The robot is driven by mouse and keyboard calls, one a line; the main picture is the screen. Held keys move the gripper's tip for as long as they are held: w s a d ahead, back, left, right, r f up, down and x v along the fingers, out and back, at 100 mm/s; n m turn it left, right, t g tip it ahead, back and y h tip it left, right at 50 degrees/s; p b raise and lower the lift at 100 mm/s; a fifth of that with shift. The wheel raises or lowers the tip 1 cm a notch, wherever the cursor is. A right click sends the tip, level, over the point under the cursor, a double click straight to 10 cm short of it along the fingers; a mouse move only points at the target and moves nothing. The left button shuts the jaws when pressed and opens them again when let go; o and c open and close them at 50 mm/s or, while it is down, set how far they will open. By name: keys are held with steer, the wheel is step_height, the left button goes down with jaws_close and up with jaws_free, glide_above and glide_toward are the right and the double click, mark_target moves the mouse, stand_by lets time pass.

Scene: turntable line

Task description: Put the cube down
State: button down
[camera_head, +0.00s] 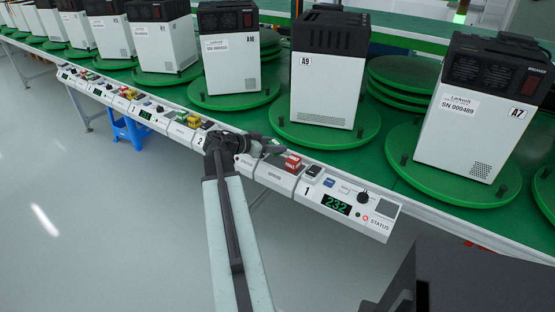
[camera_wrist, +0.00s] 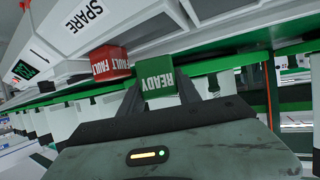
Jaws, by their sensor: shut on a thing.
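The green cube marked READY (camera_wrist: 157,82) is between the fingers of my gripper (camera_wrist: 160,92) in the wrist view. My gripper is shut on it. The cube looks tilted in this view, with its lettering upside down. In the head view my gripper (camera_head: 268,147) is over the front console strip, and I cannot clearly make out the green cube there. A red cube marked FAULT (camera_head: 293,163) sits on the console just right of my gripper. In the wrist view the red cube (camera_wrist: 110,63) is left of the green one, close to it.
The console strip (camera_head: 270,178) runs along the line's front edge, with a SPARE label (camera_wrist: 85,17), buttons and a green display (camera_head: 337,204). Behind it, white machines (camera_head: 322,85) stand on green turntables (camera_head: 290,135). Stacked green discs (camera_head: 400,85) lie between machines. The floor in front is open.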

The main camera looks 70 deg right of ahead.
step_height(320, 180, down, 4)
steer(key=b, duration=0.3)
steer(key=shift+r+b, duration=0.1)
steer(key=shift+b, duration=0.3)
steer(key=shift+r, duration=0.2)
steer(key=shift+f, duration=0.15)
steer(key=c, duration=0.9)
jaws_free()
steer(key=shift+o, duration=0.2)
steer(key=shift+r+p, duration=0.25)
steer(key=shift+p, duration=0.05)
steer(key=p+v, duration=0.4)
steer(key=v, duration=0.8)
